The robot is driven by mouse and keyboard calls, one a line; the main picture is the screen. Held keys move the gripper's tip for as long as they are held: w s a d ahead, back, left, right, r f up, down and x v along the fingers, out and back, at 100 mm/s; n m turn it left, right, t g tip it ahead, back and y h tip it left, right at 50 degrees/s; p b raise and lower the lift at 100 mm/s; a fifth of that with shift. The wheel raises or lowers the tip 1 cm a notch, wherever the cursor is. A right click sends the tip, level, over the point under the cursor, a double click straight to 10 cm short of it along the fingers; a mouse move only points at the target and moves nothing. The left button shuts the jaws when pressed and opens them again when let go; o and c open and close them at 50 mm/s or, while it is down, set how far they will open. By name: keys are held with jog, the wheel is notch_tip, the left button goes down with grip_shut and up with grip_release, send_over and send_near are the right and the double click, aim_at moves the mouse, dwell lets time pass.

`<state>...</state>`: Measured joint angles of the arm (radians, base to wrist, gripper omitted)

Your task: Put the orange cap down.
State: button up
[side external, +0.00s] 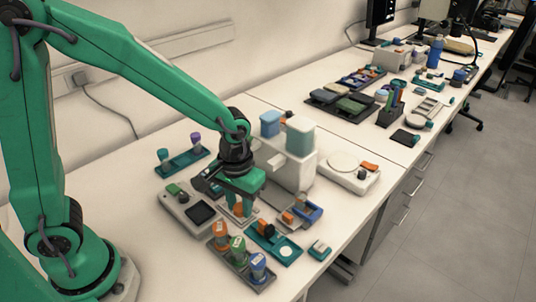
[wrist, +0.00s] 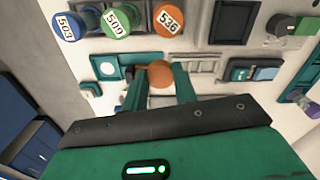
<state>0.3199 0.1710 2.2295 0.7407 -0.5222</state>
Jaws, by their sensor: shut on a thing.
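The orange cap (wrist: 160,74) is between the two teal fingers of my gripper (wrist: 160,88) in the wrist view. My gripper is shut on it. In the side view my gripper (side external: 240,203) points down, low over the bench, and a bit of orange (side external: 239,209) shows between its fingers. I cannot tell whether the cap touches the surface below. A teal tray (side external: 286,257) with a white round spot lies just to the right; it also shows in the wrist view (wrist: 128,60).
A rack (side external: 262,287) of orange, green and blue capped vials stands in front. A device with a dark screen (side external: 200,213) is left of my gripper. A white machine (side external: 294,174) with two containers stands close behind. A blue-and-grey holder (side external: 313,212) is to the right.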

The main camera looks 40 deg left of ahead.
aim_at(241, 207)
jog(key=w+a+f, duration=0.1)
jog(key=a, duration=0.1)
jog(key=w+a+f, duration=0.2)
jog(key=shift+w+f, duration=0.15)
jog(key=shift+w, duration=0.15)
jog(key=shift+f, duration=2)
jog(key=shift+f, duration=0.15)
jog(key=o, duration=1)
notch_tip(241, 207, up, 12)
jog(key=shift+r, duration=0.2)
